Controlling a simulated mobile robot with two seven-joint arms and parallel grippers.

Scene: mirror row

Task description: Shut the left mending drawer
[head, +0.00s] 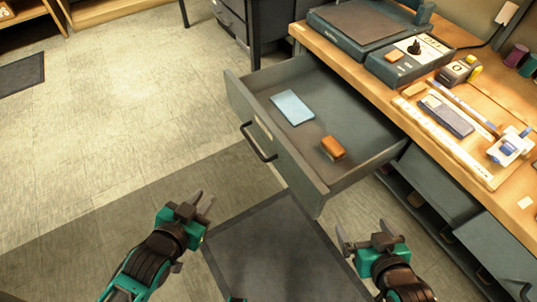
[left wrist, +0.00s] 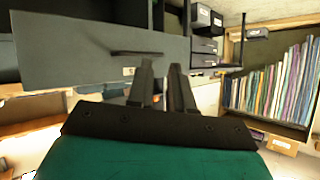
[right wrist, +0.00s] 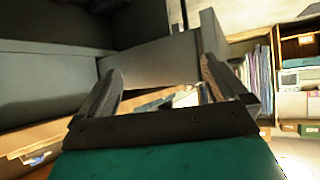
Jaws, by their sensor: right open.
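The left mending drawer (head: 238,100) is grey and pulled far out from under the wooden bench top. Its dark bar handle (head: 258,143) is on the front panel, and it also shows in the left wrist view (left wrist: 137,54). A light blue flat item (head: 292,108) and an orange-brown block (head: 333,148) lie inside. My left gripper (head: 204,198) is in front of the drawer, below the handle in the picture, with its fingers apart and nothing between them. My right gripper (head: 368,238) is open and empty, to the right of the drawer's near corner.
The bench top (head: 420,100) carries a dark machine (head: 370,22), a control box (head: 408,58) and a tray (head: 470,165) of tools. More grey fronts (head: 440,185) are under the bench at right. A dark mat (head: 285,250) lies below the drawer.

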